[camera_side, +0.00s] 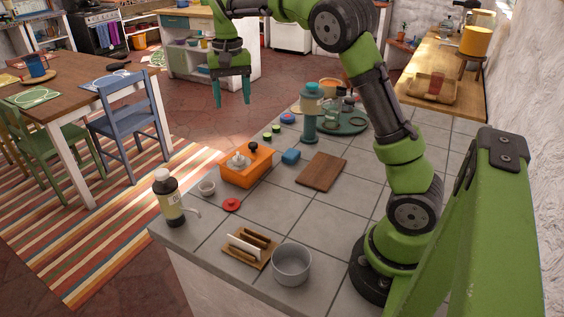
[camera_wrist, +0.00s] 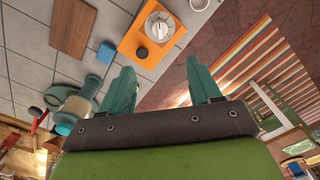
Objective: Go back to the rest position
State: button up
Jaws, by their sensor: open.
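My gripper (camera_side: 233,91) hangs high in the air with its teal fingers pointing down, beyond the far left edge of the tiled counter in the side view. Its two fingers are apart with nothing between them. In the wrist view my gripper (camera_wrist: 160,88) also shows open and empty, with the counter edge and floor behind it. The tiled counter (camera_side: 225,228) lies below and to the right of it.
An orange box (camera_side: 246,166), a wooden board (camera_side: 321,172), a teal grinder-like item (camera_side: 310,120), a dark bottle (camera_side: 170,199), a grey pot (camera_side: 292,264) and a wooden rack (camera_side: 249,247) stand on the counter. The air around my gripper is clear.

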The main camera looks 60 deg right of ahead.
jog(key=s+a+n+t+y, duration=0.1)
jog(key=s+a+n+t, duration=0.1)
jog(key=s+a, duration=0.5)
jog(key=s+a+n+t+y, duration=0.1)
jog(key=s+a+n+t, duration=0.2)
jog(key=s, duration=1.2)
jog(key=a+r+t, duration=0.1)
jog(key=a+t, duration=0.1)
jog(key=a, duration=0.2)
jog(key=shift+s+a, duration=0.15)
jog(key=shift+s, duration=0.1)
